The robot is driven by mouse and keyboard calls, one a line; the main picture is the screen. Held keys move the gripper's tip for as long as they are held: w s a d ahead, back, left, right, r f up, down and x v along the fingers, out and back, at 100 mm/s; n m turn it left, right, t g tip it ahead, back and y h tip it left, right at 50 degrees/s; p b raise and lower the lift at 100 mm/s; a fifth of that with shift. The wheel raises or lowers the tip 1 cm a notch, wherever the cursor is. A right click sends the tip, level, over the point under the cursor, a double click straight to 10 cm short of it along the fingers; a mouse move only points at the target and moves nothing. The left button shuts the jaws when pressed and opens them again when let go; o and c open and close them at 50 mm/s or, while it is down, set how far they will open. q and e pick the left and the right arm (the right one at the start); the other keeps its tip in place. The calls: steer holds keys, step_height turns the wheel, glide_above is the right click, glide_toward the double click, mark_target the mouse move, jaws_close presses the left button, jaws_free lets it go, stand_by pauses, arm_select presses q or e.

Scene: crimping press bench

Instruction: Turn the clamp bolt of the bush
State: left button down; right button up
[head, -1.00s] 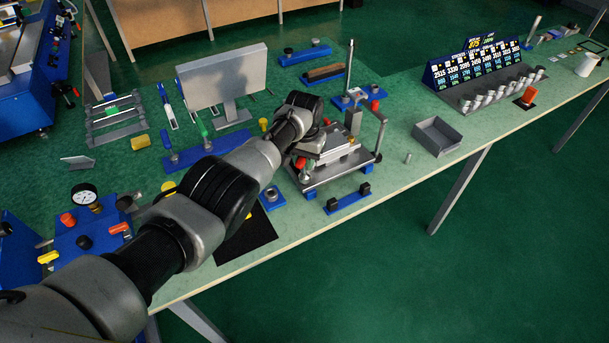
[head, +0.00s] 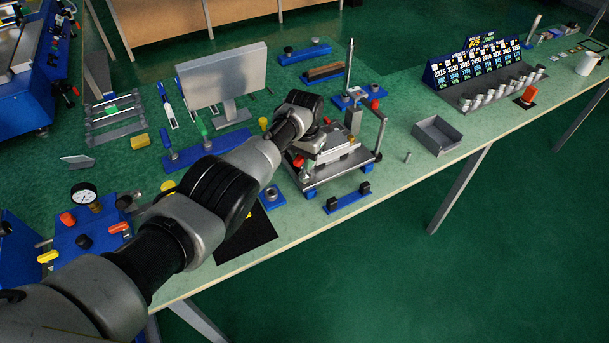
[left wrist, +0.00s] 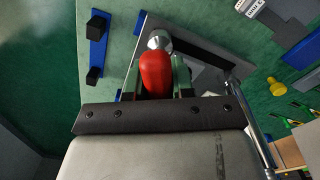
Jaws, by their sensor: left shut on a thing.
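My left gripper (left wrist: 157,80) is shut on a red handle (left wrist: 155,70), with one finger on each side of it. A round steel end (left wrist: 160,41) shows just beyond the handle. In the head view the red handle (head: 298,161) sits at the left side of the steel clamp fixture (head: 316,184), partly covered by my left arm and gripper. The fixture's base plate also shows in the left wrist view (left wrist: 212,57). I cannot make out the bush or the bolt's thread. My right gripper is in neither view.
A blue rest with two black blocks (head: 348,199) lies in front of the fixture. A steel post (head: 380,135) rises at its right. A grey tray (head: 437,137) stands further right. A monitor (head: 222,79) stands behind my arm.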

arm_select(q)
steer(key=shift+r+p, duration=2.4)
steer(key=shift+r, duration=0.1)
